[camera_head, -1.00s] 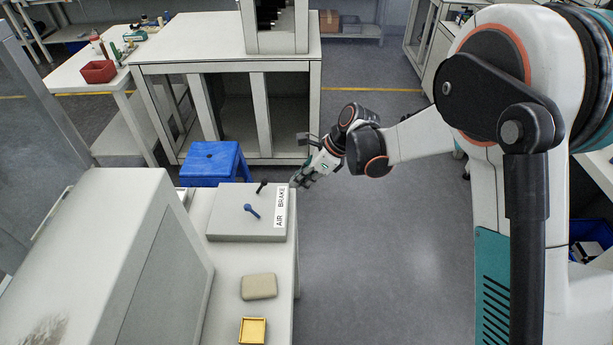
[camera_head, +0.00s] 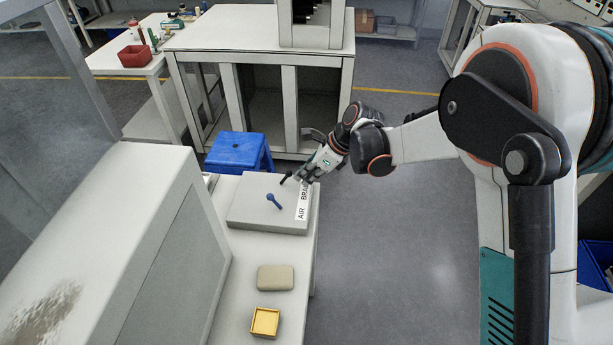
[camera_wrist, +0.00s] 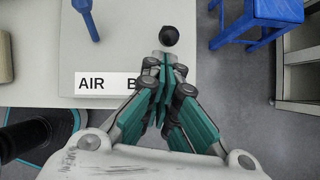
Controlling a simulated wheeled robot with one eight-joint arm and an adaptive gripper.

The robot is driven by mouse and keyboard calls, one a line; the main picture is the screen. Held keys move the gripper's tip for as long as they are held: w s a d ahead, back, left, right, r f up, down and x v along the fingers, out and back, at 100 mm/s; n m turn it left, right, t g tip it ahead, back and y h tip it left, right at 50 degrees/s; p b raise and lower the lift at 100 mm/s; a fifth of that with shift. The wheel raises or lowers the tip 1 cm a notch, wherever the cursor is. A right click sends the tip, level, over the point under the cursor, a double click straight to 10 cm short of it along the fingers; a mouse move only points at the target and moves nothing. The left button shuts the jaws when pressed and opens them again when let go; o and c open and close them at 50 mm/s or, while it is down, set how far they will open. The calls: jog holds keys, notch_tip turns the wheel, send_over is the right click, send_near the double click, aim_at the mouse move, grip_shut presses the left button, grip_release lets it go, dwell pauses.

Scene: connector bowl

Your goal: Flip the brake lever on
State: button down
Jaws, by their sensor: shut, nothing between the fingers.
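The air brake box (camera_head: 246,211) is a flat grey block with a white "AIR BRAKE" label (camera_head: 303,203). A blue lever (camera_head: 273,200) and a black lever (camera_head: 286,178) stand on its top. My gripper (camera_head: 300,179) is at the box's far right corner, close beside the black lever. In the wrist view, the shut, empty green fingers (camera_wrist: 166,68) point at the round black knob (camera_wrist: 169,36), just short of it; I cannot tell whether they touch. The blue lever (camera_wrist: 87,18) is at the upper left. The fingers cover part of the label (camera_wrist: 98,84).
A beige block (camera_head: 276,278) and a yellow tray (camera_head: 277,322) lie on the white table (camera_head: 240,290) in front of the box. A large grey cabinet (camera_head: 120,240) stands left. A blue stool (camera_head: 238,152) is behind the table. The floor right of the table is clear.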

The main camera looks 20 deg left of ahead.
aim_at(290, 174)
jog(key=shift+s+a+r+p, duration=0.1)
jog(key=shift+a+r+p, duration=0.35)
jog(key=shift+r+p, duration=0.1)
dwell(0.5)
jog(key=h, duration=0.1)
jog(key=a+r+h+p, duration=0.1)
jog(key=t+h, duration=0.1)
jog(key=shift+s+a+r+h+p, duration=0.15)
jog(key=shift+s+h+p, duration=0.1)
jog(key=shift+h+p, duration=0.05)
jog(key=shift+s+a+r+t+h+p, duration=0.2)
jog(key=shift+a+r+h+p, duration=0.1)
jog(key=shift+a+h, duration=0.25)
jog(key=shift+s+a+r+t+h+p, duration=0.15)
jog(key=shift+a+t+h+p, duration=0.2)
jog(key=shift+h, duration=0.3)
jog(key=shift+s+a+r, duration=0.15)
jog(key=shift+a+r, duration=0.15)
jog(key=shift+a, duration=0.5)
jog(key=shift+s+a, duration=0.25)
jog(key=shift+a, duration=0.55)
jog(key=shift+r+p, duration=0.1)
jog(key=shift+p, duration=0.2)
jog(key=shift+r+p, duration=0.3)
jog(key=shift+r, duration=0.45)
